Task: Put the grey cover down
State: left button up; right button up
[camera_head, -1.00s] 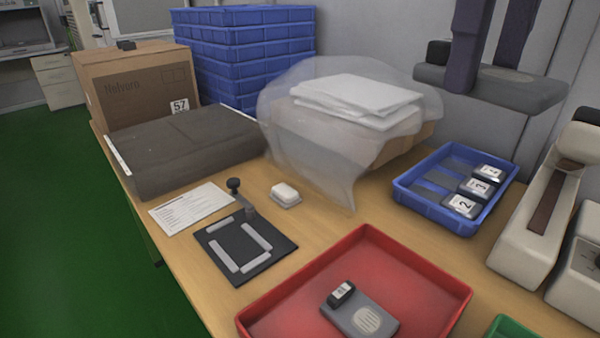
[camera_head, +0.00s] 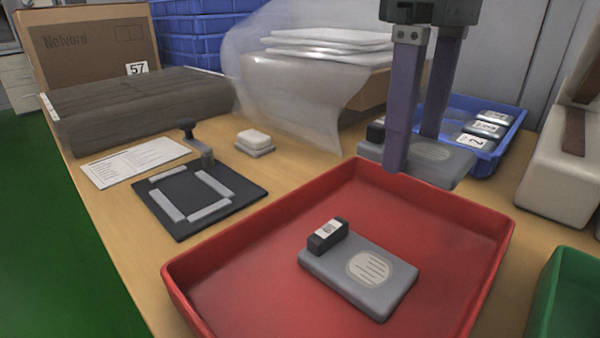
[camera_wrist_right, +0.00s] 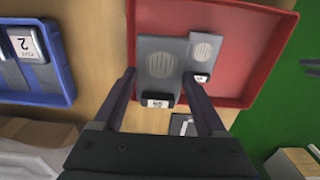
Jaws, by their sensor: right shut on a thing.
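My right gripper (camera_head: 413,152) is shut on a grey cover (camera_head: 432,158), a flat plate with a pale lined oval and a black block at one end. It holds the cover roughly level by the far rim of the red tray (camera_head: 470,203); the height above the tray is hard to tell. In the right wrist view the held cover (camera_wrist_right: 162,60) lies between the fingers (camera_wrist_right: 159,75), with the red tray behind it. A second grey cover (camera_head: 345,282) with a labelled black block lies in the red tray. My left gripper is not in view.
A blue tray (camera_head: 512,140) with numbered grey covers stands behind my right gripper. A black fixture plate (camera_head: 205,198), a white block (camera_head: 254,140) and a paper sheet (camera_head: 135,162) lie to the left. A green bin (camera_head: 572,300) is at right. The red tray has bare floor around its cover.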

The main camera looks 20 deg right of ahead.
aim_at(413, 145)
notch_tip(413, 145, down, 4)
jog(key=shift+r+b, duration=0.1)
jog(key=shift+b, duration=0.3)
notch_tip(413, 145, down, 4)
jog(key=shift+f+b, duration=0.15)
jog(key=shift+b, duration=0.7)
jog(key=o, duration=1.3)
notch_tip(413, 145, up, 11)
jog(key=p, duration=0.5)
jog(key=shift+r, duration=0.6)
